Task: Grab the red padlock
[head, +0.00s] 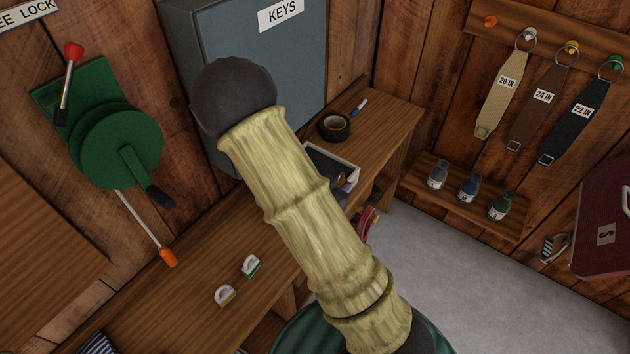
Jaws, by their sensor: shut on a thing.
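No red padlock can be made out. Two small padlock-like pieces lie on the wooden bench in the head view, one with a yellow base (225,295) and one with a green base (251,265). My arm in its pale yellow sleeve crosses the middle of the view and hides part of the bench. My gripper cannot be seen, so what its jaws hold does not show. A small reddish thing (370,218) shows just right of my arm, below the bench top, too small and partly covered to name.
The wooden bench (200,310) runs along the wall, with an open white-edged tray (335,158), black tape roll (334,127) and blue marker (358,107). A grey KEYS cabinet (300,60) and green lever device (115,145) are above. Bottles (469,187) and straps (503,95) are right.

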